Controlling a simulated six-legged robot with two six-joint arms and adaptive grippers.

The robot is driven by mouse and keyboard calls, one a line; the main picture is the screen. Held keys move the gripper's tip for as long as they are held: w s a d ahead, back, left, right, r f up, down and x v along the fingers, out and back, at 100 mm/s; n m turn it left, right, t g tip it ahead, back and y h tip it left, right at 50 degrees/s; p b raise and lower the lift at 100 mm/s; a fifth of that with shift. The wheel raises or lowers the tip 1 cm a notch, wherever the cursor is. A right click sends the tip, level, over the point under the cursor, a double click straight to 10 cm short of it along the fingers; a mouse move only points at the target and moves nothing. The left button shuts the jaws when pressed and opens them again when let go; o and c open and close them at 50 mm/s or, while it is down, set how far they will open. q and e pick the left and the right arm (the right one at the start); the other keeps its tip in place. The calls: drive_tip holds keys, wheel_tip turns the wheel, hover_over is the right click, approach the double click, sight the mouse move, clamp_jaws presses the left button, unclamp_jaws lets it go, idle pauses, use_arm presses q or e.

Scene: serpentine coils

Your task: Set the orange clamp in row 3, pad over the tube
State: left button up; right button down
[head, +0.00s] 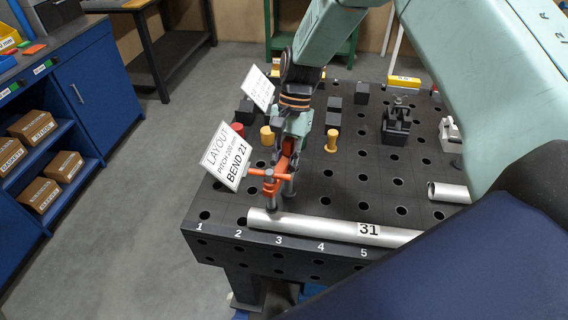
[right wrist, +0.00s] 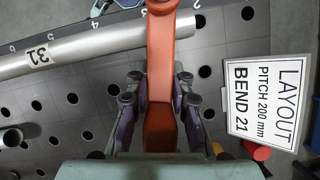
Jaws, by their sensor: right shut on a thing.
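The orange clamp (head: 270,178) stands near the front edge of the black perforated table (head: 350,190), above the left end of the tube marked 31 (head: 325,227), near number 3. Its pad spindle points down at the tube; I cannot tell whether the pad touches it. Its grey post comes down behind the tube; whether it sits in a hole is unclear. My right gripper (head: 290,150) is shut on the clamp from behind. In the right wrist view, the fingers (right wrist: 158,108) flank the clamp's orange bar (right wrist: 161,60), which reaches across the tube (right wrist: 95,45). My left gripper is not in view.
A layout sign reading BEND 21 (head: 228,156) stands close left of the clamp; it also shows in the right wrist view (right wrist: 265,100). Yellow (head: 331,141) and red pegs (head: 237,128) and black blocks stand behind. A short tube piece (head: 448,193) lies right. The front-left corner is clear.

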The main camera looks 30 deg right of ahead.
drive_tip(key=shift+f, duration=0.7)
drive_tip(key=c, duration=1.1)
unclamp_jaws()
drive_tip(key=v, duration=1.2)
drive_tip(key=shift+s, duration=0.15)
